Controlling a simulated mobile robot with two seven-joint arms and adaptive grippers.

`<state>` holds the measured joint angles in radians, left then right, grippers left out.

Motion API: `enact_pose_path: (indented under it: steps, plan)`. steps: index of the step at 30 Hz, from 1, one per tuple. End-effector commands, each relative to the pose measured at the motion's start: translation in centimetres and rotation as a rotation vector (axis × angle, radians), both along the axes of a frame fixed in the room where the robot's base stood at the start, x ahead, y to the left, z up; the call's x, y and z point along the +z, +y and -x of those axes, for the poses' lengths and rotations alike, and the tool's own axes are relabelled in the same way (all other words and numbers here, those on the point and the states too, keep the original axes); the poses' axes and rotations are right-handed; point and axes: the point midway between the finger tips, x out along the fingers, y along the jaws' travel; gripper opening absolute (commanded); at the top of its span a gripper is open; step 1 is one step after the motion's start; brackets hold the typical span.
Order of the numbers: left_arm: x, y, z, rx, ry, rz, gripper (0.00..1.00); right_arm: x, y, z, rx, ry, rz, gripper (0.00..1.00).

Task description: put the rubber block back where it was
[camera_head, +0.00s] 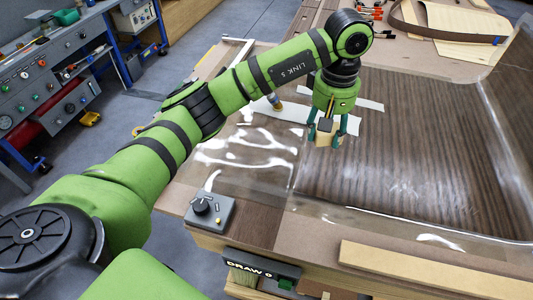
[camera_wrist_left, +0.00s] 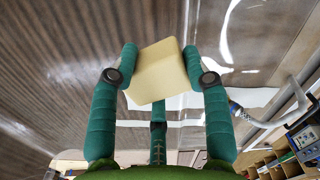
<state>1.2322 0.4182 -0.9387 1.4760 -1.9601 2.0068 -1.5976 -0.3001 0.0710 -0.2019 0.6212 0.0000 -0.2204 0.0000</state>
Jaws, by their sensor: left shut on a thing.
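My left gripper (camera_head: 327,132) is shut on a pale tan block, which I take as the rubber block (camera_head: 324,140). I cannot tell whether the block touches the film. My right gripper is not in view.
White strips (camera_head: 285,112) and a hose fitting (camera_head: 274,100) lie beside the gripper. A control box with a knob (camera_head: 209,212) stands at the bench's front left. A wooden strip (camera_head: 430,272) lies at the front right. Clamps (camera_head: 370,12) are at the back.

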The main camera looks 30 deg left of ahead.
Motion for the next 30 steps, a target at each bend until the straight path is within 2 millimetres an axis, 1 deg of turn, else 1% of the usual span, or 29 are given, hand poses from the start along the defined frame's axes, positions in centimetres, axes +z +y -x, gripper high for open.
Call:
enact_pose_path:
  steps: [2, 5, 12, 15, 18, 22, 27, 30]
  plan:
    - [-0.5, 0.9, 0.3, 0.006, 0.005, -0.001, 0.09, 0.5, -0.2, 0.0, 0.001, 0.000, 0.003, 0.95]
    - [-1.5, 2.9, 1.1, 0.009, 0.007, -0.004, 0.09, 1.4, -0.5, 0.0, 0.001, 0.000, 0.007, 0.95]
    - [-4.7, 8.0, 2.9, 0.009, 0.007, -0.004, 0.09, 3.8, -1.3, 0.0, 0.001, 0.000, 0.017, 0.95]
    - [-5.8, 9.6, 3.5, 0.006, 0.005, -0.003, 0.09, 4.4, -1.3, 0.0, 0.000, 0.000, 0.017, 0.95]
    - [-6.5, 10.4, 3.8, 0.004, 0.003, -0.001, 0.09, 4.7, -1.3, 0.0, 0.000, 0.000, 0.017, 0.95]
    - [-7.3, 10.8, 3.9, 0.004, 0.003, -0.001, 0.09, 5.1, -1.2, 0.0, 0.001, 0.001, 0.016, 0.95]
    - [-9.7, 10.7, 4.0, 0.004, 0.005, 0.000, 0.09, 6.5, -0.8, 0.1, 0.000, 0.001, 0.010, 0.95]
    - [-10.7, 10.7, 3.9, 0.002, 0.002, -0.001, 0.09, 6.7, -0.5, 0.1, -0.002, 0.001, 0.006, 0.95]
